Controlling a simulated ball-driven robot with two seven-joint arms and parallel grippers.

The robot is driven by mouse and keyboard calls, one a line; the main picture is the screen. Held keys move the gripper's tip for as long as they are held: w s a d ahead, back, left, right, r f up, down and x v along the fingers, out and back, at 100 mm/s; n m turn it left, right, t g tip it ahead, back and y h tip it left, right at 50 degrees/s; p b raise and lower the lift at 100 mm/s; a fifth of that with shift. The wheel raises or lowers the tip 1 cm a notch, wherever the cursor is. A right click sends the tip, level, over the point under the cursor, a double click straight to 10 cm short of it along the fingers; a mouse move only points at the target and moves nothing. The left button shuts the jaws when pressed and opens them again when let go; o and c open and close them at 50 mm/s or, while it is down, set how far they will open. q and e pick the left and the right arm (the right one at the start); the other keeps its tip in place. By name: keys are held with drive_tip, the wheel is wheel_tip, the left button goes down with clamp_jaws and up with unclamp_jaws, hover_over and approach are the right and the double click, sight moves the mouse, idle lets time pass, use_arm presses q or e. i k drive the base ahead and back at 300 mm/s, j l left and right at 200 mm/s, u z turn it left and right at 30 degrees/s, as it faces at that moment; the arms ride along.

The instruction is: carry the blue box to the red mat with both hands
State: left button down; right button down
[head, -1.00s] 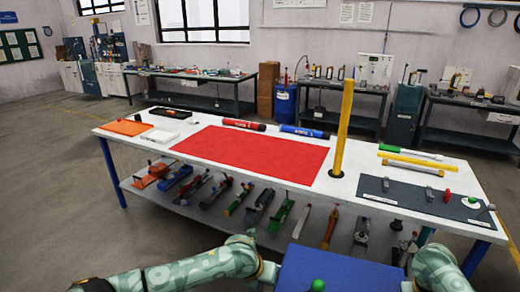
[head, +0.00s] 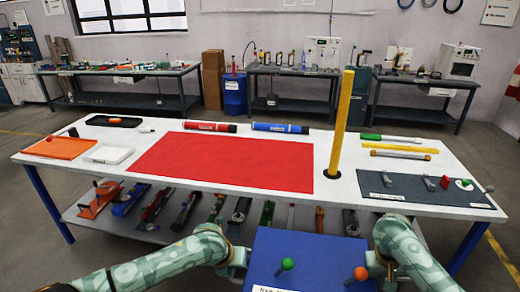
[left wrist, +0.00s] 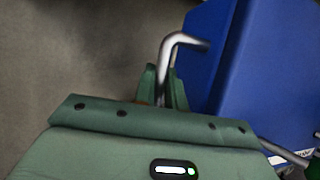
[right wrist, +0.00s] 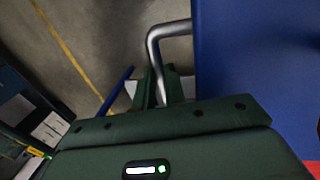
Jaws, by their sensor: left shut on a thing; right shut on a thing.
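The blue box (head: 315,262) is at the bottom of the head view, in front of the table's near edge. A green knob and an orange knob show on it. My left gripper (left wrist: 165,92) is shut on a bent metal handle at one side of the box, and my right gripper (right wrist: 160,95) is shut on the matching handle at the other side. The box also shows in the left wrist view (left wrist: 265,70) and the right wrist view (right wrist: 255,60). The red mat (head: 225,160) lies flat and bare on the white table, beyond the box and to its left.
A yellow post (head: 341,125) stands upright on the table (head: 290,200) just right of the mat. Red and blue tubes lie behind the mat. An orange tray (head: 60,147) and a white tray (head: 107,153) lie left. A dark panel (head: 420,190) with small parts lies right.

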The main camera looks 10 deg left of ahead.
sight(225, 156)
drive_tip(key=i+j, duration=0.1)
drive_tip(key=j, duration=0.3)
drive_tip(key=i+j, duration=0.1)
drive_tip(key=j, duration=0.25)
drive_tip(key=i+j, duration=0.15)
drive_tip(key=j, duration=0.25)
drive_tip(key=i+j, duration=0.1)
drive_tip(key=j, duration=0.3)
drive_tip(key=i+j, duration=0.1)
drive_tip(key=j, duration=0.3)
drive_tip(key=i+j, duration=0.75)
drive_tip(key=j, duration=0.15)
drive_tip(key=i+l, duration=0.3)
drive_tip(key=i, duration=0.2)
drive_tip(key=i+l, duration=0.25)
drive_tip(key=i, duration=0.2)
